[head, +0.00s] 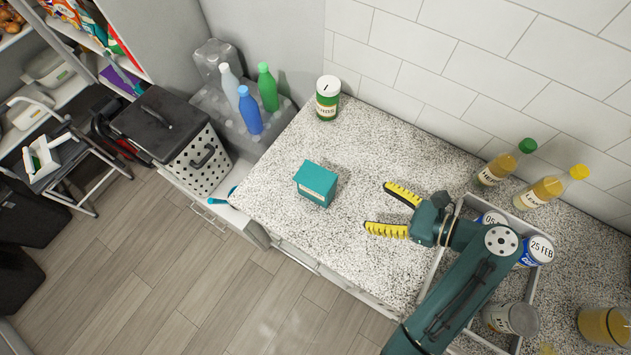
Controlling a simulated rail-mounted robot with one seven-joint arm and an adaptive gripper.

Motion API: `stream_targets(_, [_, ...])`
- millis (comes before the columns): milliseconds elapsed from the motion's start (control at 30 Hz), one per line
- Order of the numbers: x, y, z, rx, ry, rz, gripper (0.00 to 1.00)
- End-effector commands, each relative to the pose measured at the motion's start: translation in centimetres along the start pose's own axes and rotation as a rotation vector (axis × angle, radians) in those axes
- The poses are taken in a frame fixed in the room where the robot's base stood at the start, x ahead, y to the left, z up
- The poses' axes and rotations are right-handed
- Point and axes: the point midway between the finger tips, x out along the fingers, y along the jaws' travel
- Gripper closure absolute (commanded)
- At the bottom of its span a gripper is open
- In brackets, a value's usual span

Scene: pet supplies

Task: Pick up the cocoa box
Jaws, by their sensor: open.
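A teal box (316,183) with a pale label on its front stands on the speckled counter (285,150), left of my gripper. I take it to be the cocoa box, though its lettering is too small to read. My gripper (392,210) is open and empty, with its two yellow fingers pointing left toward the box. A gap of bare counter lies between the fingertips and the box.
A green jar with a white lid (327,98) stands behind the box. Bottles (249,110) stand at the back left. A tray (436,270) with cans is at the right, near two yellowish bottles (538,192). Counter around the box is clear.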

Motion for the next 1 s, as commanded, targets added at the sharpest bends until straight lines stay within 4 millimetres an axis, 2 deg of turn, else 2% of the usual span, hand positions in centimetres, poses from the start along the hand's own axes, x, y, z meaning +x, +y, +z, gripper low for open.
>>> stream_targets(67, [0.1,0.5,-0.2,0.061,-0.027,0.021,0.17])
stream_targets(133, [1.2,0.7,-0.3,0.074,-0.032,0.028,0.17])
stream_targets(400, [7.9,0.8,-0.1,0.069,-0.030,0.029,0.17])
stream_targets(500, [9.8,0.8,0.0,0.069,-0.029,0.027,0.17])
stream_targets(667, [11.3,0.8,0.3,0.067,-0.029,0.024,0.17])
stream_targets(900, [15.2,0.7,1.4,0.067,-0.028,0.025,0.17])
stream_targets(1000, [16.1,0.7,1.5,0.067,-0.028,0.023,0.17])
